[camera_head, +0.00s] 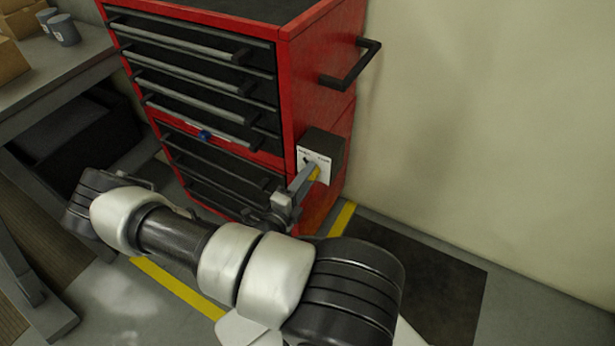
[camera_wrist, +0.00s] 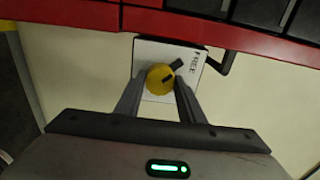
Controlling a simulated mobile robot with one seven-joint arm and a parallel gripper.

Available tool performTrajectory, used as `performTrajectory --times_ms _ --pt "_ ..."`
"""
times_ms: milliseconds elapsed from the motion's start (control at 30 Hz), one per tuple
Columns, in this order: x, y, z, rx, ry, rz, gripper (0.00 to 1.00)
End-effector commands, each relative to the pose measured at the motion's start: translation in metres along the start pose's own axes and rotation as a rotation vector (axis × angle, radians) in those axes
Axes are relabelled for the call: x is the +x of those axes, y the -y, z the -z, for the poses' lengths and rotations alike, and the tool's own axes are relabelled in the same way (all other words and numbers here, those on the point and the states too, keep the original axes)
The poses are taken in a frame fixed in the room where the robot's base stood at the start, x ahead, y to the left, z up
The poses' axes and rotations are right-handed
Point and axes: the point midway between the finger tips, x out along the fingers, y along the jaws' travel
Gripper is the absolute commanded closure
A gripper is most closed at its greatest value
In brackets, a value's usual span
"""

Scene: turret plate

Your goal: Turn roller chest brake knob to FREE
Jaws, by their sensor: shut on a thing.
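The red roller chest (camera_head: 312,110) has black drawers and stands against the wall. A dark box with a white label plate (camera_head: 318,160) is on its right side. The yellow brake knob (camera_wrist: 160,79) sits on that plate (camera_wrist: 190,60) in the wrist view. A black pointer mark on the knob is aimed up and right, toward the word FREE. My gripper (camera_wrist: 158,92) is shut on the knob, one finger on each side. In the head view my gripper (camera_head: 308,180) reaches the plate and hides most of the knob.
A black side handle (camera_head: 350,65) juts from the chest above the brake box. A workbench (camera_head: 60,80) with boxes and cups stands at the left. A pale wall (camera_head: 480,120) is close on the right. The floor has yellow lines (camera_head: 180,288) and a dark mat (camera_head: 440,285).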

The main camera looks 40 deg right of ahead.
Motion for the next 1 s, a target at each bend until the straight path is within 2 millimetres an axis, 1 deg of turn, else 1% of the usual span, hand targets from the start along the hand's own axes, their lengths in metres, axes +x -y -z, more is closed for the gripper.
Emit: performTrajectory --times_ms 367,400,500,833,933,1000 --pt "-0.001 -0.001 0.000 -0.007 0.001 -0.001 0.87" --pt "-0.001 -0.001 0.000 -0.007 0.001 -0.001 0.61" --pt "-0.001 -0.001 0.000 -0.007 0.001 -0.001 0.46" --pt "-0.002 0.000 0.000 -0.005 0.001 -0.001 0.46" --pt "-0.011 0.000 -0.001 -0.004 0.002 -0.001 0.46" --pt "-0.022 0.000 -0.001 -0.005 0.004 -0.002 0.46"
